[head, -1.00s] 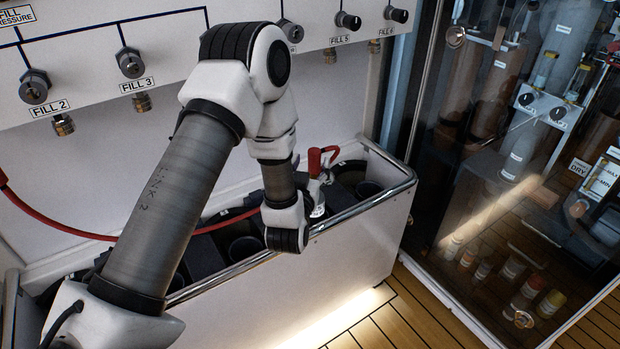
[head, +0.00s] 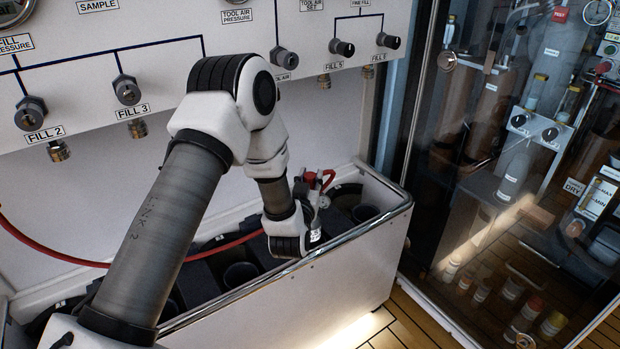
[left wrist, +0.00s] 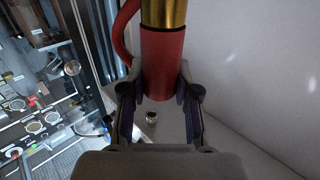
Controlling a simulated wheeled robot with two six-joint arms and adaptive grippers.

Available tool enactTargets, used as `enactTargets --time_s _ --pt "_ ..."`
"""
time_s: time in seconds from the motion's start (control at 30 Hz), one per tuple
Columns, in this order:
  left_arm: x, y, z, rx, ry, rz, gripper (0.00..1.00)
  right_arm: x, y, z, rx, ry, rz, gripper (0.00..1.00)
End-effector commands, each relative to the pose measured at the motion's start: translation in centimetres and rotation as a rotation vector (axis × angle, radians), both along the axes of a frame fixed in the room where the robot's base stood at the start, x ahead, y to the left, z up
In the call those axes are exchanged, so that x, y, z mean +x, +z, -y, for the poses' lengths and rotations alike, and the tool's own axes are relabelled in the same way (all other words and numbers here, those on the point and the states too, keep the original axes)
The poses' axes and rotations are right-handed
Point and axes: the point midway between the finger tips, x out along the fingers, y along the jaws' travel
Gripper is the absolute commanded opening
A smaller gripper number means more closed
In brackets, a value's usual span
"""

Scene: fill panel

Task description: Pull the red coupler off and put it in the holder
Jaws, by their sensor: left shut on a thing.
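The red coupler (left wrist: 162,65) sits between the two fingers of my left gripper (left wrist: 160,100) in the left wrist view. The gripper is shut on it. A brass fitting (left wrist: 164,12) meets the coupler's end at the top of that view. I cannot pick out the holder. My right gripper is not in view.
The white trough (head: 330,270) with a metal rim has dark round wells, one (head: 242,275) left of my wrist. The fill panel (head: 90,60) with knobs and brass outlets stands behind. A red hose (head: 60,250) hangs along the wall. A glass door (head: 490,200) is at the right.

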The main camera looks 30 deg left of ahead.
Motion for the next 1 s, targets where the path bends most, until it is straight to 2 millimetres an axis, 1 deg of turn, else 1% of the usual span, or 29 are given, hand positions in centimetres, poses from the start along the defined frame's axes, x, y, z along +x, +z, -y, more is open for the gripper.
enactTargets --time_s 0.2,1.0 --pt "0.0 1.3 0.0 0.001 0.0 0.003 0.0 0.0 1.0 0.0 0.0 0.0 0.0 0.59" --pt "0.0 5.0 0.0 0.001 0.0 0.002 0.0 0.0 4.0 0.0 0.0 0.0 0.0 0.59"
